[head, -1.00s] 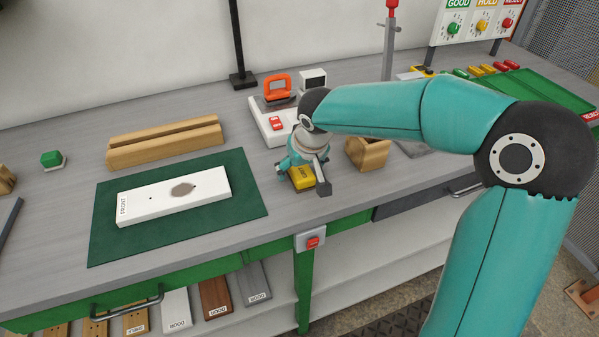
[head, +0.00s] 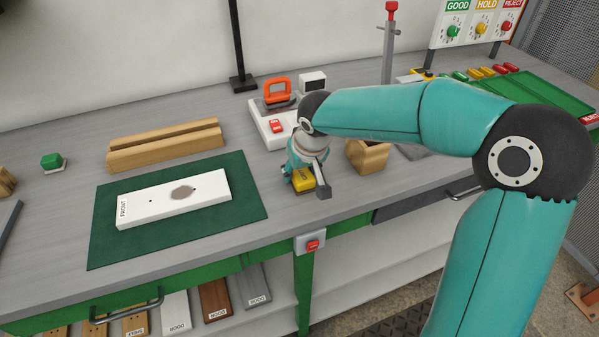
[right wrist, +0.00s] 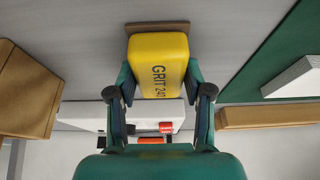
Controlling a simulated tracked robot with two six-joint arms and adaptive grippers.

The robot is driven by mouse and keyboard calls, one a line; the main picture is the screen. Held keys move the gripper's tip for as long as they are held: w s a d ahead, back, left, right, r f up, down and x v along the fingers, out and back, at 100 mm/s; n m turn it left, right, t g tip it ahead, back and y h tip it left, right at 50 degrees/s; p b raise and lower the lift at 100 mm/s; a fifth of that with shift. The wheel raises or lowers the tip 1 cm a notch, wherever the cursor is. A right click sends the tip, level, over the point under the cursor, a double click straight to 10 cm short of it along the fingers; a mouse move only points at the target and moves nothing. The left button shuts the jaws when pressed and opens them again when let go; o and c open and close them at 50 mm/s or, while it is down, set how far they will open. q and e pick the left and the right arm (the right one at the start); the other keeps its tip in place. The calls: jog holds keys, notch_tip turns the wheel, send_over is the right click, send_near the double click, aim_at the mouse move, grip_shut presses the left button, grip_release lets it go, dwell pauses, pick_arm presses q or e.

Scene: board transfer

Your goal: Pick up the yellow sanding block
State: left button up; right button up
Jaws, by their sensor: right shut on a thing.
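The yellow sanding block (head: 303,184) is on the grey bench near its front edge, to the right of the green mat. In the right wrist view the block (right wrist: 158,68) reads "GRIT 240" and has a brown layer along its far side. My right gripper (head: 305,178) is over the block, with its arm coming in from the right. In the right wrist view the gripper (right wrist: 158,90) has one finger on each side of the block, shut on it. I cannot tell whether the block touches the bench. My left gripper is not in view.
A white board (head: 150,208) marked "FRONT" with a dark patch lies on the green mat (head: 250,205). A long wooden rack (head: 135,153) lies behind the mat.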

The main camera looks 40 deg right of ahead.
notch_tip(320, 180, up, 20)
jog(key=p, duration=0.2)
jog(key=shift+p, duration=0.3)
jog(key=shift+f, duration=0.1)
